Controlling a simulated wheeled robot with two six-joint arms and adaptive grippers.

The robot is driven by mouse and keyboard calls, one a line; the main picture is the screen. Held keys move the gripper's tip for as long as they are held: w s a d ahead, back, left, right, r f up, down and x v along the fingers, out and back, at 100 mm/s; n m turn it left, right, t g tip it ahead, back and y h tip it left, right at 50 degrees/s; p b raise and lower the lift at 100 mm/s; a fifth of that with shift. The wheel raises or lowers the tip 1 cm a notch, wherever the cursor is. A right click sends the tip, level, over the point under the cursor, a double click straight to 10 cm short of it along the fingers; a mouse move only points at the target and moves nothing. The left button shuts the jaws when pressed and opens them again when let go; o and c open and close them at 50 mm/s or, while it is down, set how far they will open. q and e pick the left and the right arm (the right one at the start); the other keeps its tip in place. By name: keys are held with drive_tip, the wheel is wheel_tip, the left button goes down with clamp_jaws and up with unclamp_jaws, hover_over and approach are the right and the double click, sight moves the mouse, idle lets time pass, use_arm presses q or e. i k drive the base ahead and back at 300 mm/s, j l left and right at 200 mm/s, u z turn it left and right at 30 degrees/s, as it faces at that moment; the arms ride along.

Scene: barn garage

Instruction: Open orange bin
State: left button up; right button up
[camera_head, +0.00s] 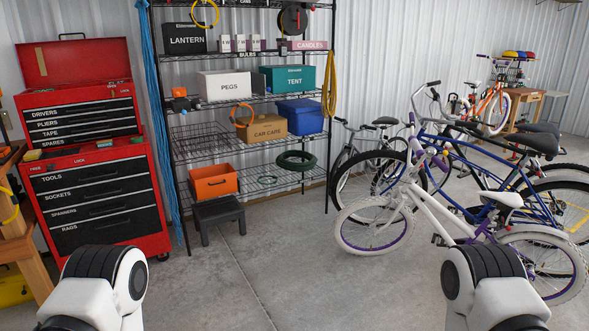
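The orange bin (214,187) sits low on the left part of the wire shelf rack, behind a small dark step stool. It has a small dark mark on its front face. I cannot tell clearly from here whether its top is open or covered. Parts of both my arms show at the bottom left and bottom right edges, well apart from the bin. Neither of my grippers is in view.
The dark stool (219,215) stands on the floor in front of the bin. A red tool chest (100,195) is on the left and several bicycles (470,190) are on the right. The concrete floor (300,270) between them is clear.

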sight(211, 182)
drive_tip(key=i+l+z, duration=0.1)
drive_tip(key=i, duration=2.6)
drive_tip(key=i+l+u, duration=0.15)
drive_tip(key=i+u, duration=0.25)
drive_tip(key=i, duration=0.25)
drive_tip(key=i+l+u, duration=0.35)
drive_tip(key=i, duration=0.25)
drive_tip(key=i+l+u, duration=0.4)
drive_tip(key=i+l, duration=0.15)
